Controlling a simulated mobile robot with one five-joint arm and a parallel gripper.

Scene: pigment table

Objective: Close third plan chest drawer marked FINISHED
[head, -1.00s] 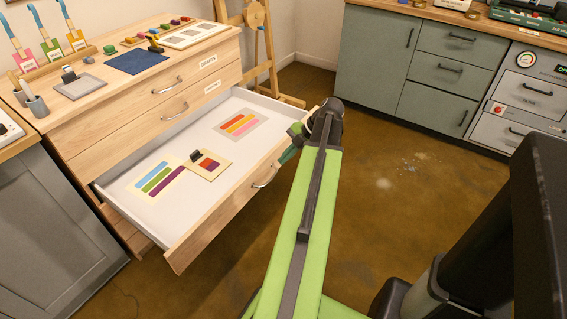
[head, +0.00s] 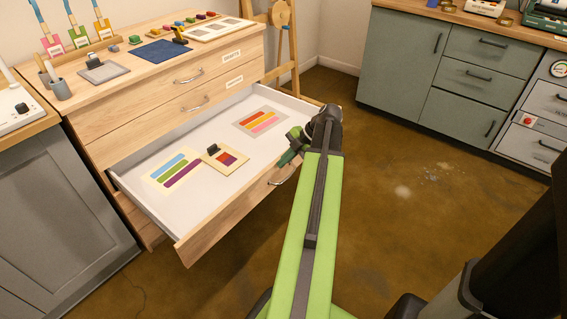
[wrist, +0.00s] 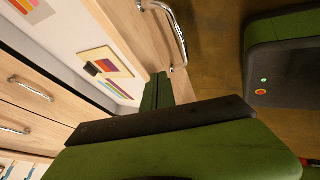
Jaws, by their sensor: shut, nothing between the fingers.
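The third drawer (head: 215,220) of the wooden plan chest stands pulled far out, below two shut drawers. Its front faces my arm, and any FINISHED marking on it is hidden or too small to read. Its metal handle (head: 283,175) shows beside my arm, and in the wrist view it is a curved bar (wrist: 178,35). My gripper (head: 287,159) is shut and empty near the right part of the drawer front. In the wrist view its fingertips (wrist: 157,92) are close to the front near the handle. I cannot tell whether they touch.
Inside the drawer lie striped colour sheets (head: 172,169) (head: 260,121) and a small card with a dark clip (head: 225,158). Brushes, pots and a blue cloth (head: 160,51) are on the chest top. An easel (head: 287,45) stands behind. Open brown floor (head: 420,215) lies at the right.

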